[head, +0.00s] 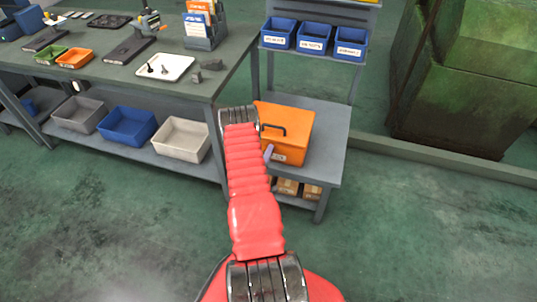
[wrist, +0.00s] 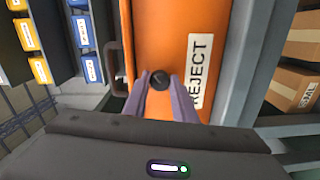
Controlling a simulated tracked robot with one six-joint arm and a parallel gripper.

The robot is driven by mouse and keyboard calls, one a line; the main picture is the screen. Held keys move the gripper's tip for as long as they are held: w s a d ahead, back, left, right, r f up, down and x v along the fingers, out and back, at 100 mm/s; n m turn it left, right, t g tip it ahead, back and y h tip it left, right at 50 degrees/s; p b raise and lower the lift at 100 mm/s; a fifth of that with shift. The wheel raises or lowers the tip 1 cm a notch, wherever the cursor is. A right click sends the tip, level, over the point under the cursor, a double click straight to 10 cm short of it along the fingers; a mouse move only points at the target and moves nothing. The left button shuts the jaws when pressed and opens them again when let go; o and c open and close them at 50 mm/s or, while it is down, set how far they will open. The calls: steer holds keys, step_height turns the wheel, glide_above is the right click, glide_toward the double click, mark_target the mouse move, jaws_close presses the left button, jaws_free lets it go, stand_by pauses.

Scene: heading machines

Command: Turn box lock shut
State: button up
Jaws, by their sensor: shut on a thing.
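The orange box (head: 295,125) stands on the lower grey side table, partly hidden behind my red arm in the head view. In the wrist view the box (wrist: 150,40) fills the middle, with a white "REJECT" label (wrist: 198,70) and a dark handle (wrist: 115,68) on its left. A round black lock knob (wrist: 160,79) sits on the box face. My gripper (wrist: 160,84) is shut on the knob, one purple finger on each side. In the head view a bit of my gripper (head: 268,152) shows beside the box.
Blue bins (head: 314,38) stand on the rack behind the box. Cardboard boxes (head: 288,186) lie on the shelf below; others (wrist: 293,90) show at the wrist view's right. The workbench (head: 110,62) is on the left. The green floor (head: 420,230) at right front is clear.

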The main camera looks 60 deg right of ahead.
steer(key=shift+s+a+f+m, duration=0.1)
steer(key=shift+f+m, duration=0.05)
steer(key=shift+m, duration=1.6)
steer(key=shift+s+f+m, duration=0.1)
steer(key=shift+f+m, duration=0.05)
steer(key=shift+m, duration=1.6)
steer(key=o, duration=0.7)
steer(key=shift+c, duration=0.2)
steer(key=o, duration=0.4)
steer(key=shift+w+r, duration=0.1)
steer(key=a, duration=0.4)
steer(key=s+a, duration=0.1)
steer(key=a, duration=0.4)
steer(key=s+a, duration=0.1)
steer(key=a, duration=0.3)
steer(key=shift+a+r, duration=0.25)
